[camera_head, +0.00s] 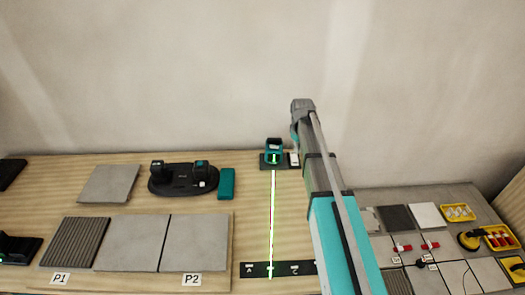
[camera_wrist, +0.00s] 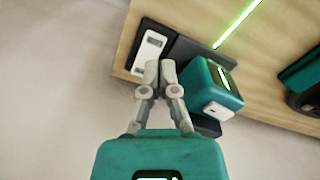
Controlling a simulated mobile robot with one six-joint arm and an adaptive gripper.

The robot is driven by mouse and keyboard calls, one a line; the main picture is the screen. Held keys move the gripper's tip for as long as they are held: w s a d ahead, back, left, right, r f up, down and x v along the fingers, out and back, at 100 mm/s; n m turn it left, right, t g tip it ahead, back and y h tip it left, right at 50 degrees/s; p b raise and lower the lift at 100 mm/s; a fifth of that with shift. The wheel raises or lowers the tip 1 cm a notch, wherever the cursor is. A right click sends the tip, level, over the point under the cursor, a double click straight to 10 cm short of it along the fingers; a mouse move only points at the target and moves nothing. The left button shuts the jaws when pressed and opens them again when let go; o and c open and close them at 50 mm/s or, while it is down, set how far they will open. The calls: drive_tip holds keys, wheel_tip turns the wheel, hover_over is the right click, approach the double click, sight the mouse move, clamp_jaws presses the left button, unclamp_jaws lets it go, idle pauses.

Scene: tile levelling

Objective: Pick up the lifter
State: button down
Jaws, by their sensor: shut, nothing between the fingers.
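My gripper (camera_wrist: 160,72) is shut and empty in the wrist view, its fingertips together beside a teal laser device (camera_wrist: 216,85). The same device (camera_head: 274,148) stands at the back of the wooden table in the head view. There my arm hides the fingers. I cannot tell for sure which thing is the lifter.
A black dock (camera_head: 183,181) and a teal block (camera_head: 227,183) stand on the wooden table (camera_head: 253,215). Tiles lie in front.

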drive_tip(key=s+m, duration=0.5)
drive_tip(key=s, duration=2)
drive_tip(key=shift+m, duration=0.3)
drive_tip(key=shift+s, duration=0.1)
